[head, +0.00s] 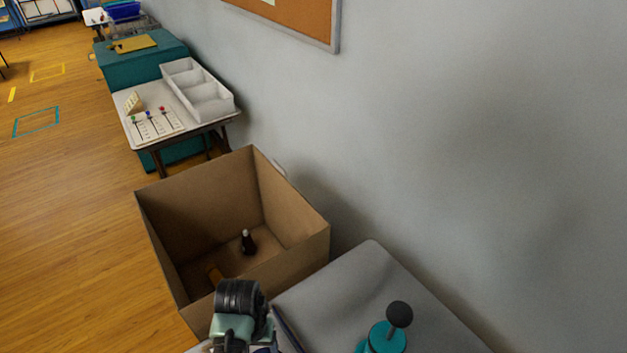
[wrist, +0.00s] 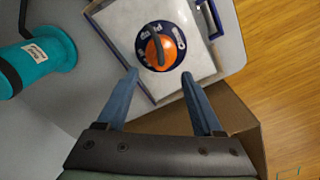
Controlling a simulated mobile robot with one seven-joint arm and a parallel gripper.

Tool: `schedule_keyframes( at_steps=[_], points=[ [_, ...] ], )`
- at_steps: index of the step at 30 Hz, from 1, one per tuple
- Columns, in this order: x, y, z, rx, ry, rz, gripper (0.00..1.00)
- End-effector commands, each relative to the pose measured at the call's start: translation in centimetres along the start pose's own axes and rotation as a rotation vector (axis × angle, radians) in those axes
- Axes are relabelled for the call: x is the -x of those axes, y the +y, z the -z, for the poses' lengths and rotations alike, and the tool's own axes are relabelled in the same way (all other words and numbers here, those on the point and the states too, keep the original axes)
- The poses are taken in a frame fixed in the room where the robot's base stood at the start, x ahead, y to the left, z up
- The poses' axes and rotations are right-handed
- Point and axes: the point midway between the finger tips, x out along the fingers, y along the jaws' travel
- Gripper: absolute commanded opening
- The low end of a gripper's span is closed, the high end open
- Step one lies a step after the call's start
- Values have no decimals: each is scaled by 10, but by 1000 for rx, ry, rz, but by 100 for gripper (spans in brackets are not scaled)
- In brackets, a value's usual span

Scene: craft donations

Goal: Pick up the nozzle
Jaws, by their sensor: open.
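A round piece with an orange centre, a dark blue ring with white marks and a dark curved bar, which looks like the nozzle (wrist: 164,50), lies in a pale tray (wrist: 113,18) in the wrist view. I do not make it out in the head view. My gripper (wrist: 158,74) is open, its two blue fingers apart and pointing at the tray, with the nozzle just beyond and between the tips. Nothing is between the fingers. In the head view my arm end (head: 240,315) is at the bottom, over the near edge of the box, with its fingers hidden.
A teal container with a dark knob (head: 387,337) stands on the grey table (head: 345,290); it also shows in the wrist view (wrist: 45,55). An open cardboard box (head: 290,205) holds a dark bottle (head: 248,243). The wall is at the right. Open floor lies left.

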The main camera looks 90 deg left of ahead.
Motion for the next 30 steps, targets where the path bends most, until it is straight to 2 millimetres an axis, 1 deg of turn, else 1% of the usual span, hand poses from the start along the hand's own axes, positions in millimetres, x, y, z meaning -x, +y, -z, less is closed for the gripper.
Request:
schedule_keyframes(
  at_steps=[1,3,8,11,19,23,29,30],
  points=[
    [-8,0,0,0,-3,0,68],
    [-15,0,0,0,-2,0,68],
    [-24,0,0,0,0,0,68],
    [-32,-1,0,1,-2,0,68],
    [-66,-2,1,-1,-1,0,68],
    [-73,-2,2,-1,1,0,68],
    [-74,-2,2,-1,2,0,68],
    [-73,-2,2,-1,2,0,65]
  ],
)
